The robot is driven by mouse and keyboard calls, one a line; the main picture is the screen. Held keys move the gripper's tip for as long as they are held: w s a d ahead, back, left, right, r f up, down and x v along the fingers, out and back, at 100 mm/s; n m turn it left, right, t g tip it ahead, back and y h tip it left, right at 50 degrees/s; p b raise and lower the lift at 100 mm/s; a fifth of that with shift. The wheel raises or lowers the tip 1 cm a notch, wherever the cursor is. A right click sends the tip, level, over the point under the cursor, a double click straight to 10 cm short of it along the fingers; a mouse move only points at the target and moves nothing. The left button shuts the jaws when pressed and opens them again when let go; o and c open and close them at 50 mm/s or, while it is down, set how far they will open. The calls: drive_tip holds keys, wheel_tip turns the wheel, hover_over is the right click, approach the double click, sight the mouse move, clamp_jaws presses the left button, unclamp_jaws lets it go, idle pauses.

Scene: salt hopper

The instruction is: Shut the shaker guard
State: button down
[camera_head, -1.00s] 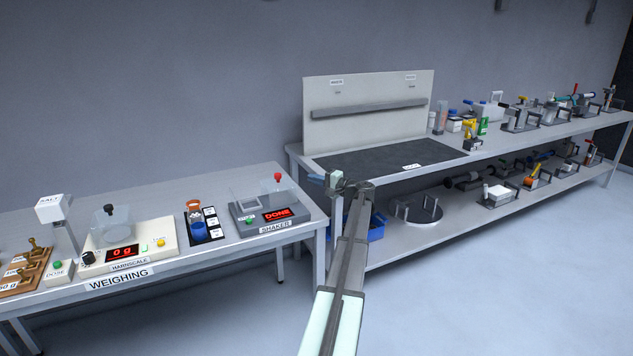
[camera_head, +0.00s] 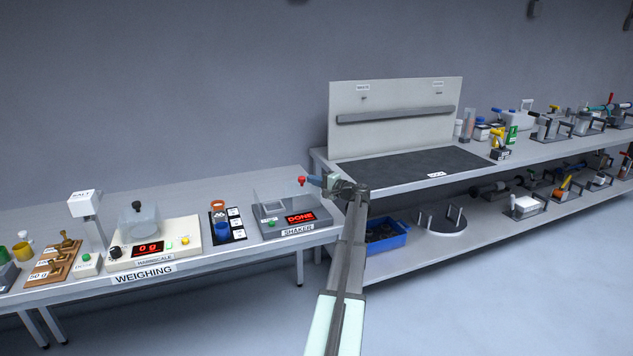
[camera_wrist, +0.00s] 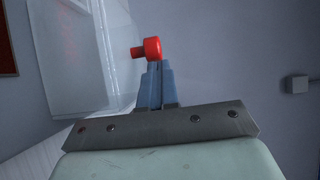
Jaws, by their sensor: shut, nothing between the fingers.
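The shaker (camera_head: 290,226) is a grey box with a lit red "DONE" display and a green button, at the right end of the weighing table. Its clear guard (camera_head: 286,190) stands on top, towards the right, with a red knob (camera_head: 302,181). I cannot tell exactly how far the guard stands open. My gripper (camera_head: 311,180) is shut and empty, just right of the knob at its height. In the wrist view the red knob (camera_wrist: 152,48) is right beyond the blue fingertips (camera_wrist: 158,66), and the clear guard (camera_wrist: 80,55) fills the upper left. Contact with the knob cannot be told.
Left of the shaker are a black tray with a blue cup (camera_head: 222,231), the white scale (camera_head: 155,248) and the salt dispenser (camera_head: 87,220). To the right is a bench with a dark mat (camera_head: 400,167) and upright panel. A blue bin (camera_head: 388,237) sits on its lower shelf.

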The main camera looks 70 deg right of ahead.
sight(293, 192)
drive_tip(key=w+a, duration=0.9)
idle(0.3)
drive_tip(key=shift+s+d, duration=0.3)
drive_tip(key=shift+s, duration=0.05)
drive_tip(key=shift+s+d, duration=0.4)
drive_tip(key=shift+s, duration=0.25)
drive_tip(key=shift+s+d, duration=0.4)
drive_tip(key=shift+s, duration=0.2)
drive_tip(key=v, duration=1)
drive_tip(key=shift+s, duration=0.25)
